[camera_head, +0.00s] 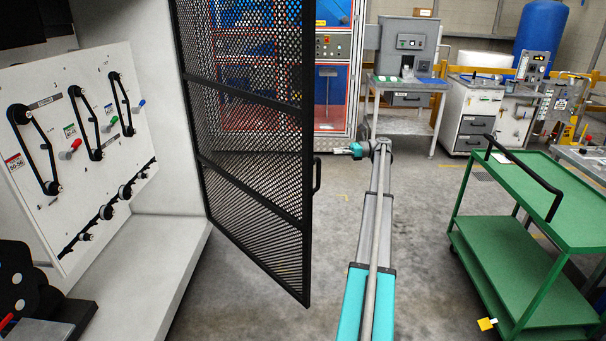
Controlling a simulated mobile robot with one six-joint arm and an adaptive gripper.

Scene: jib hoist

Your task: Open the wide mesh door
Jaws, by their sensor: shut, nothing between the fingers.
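The wide mesh door (255,145) is a black framed panel of perforated mesh with cross bars. It hangs at the centre left and stands swung out at an angle from the white cabinet. A black handle (317,175) is on its free right edge. My gripper (341,151) is shut and empty, at the end of my arm. In the picture it is just right of the door's free edge and a little above the handle, apart from both. The fingertips point left. How far it is in depth from the door is hard to tell.
The white cabinet panel (85,150) with levers and knobs is at the left, above a pale ledge (140,250). A green trolley (540,215) stands at the right. Workbenches and a grey machine (408,45) are behind. Grey floor (400,220) is clear between door and trolley.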

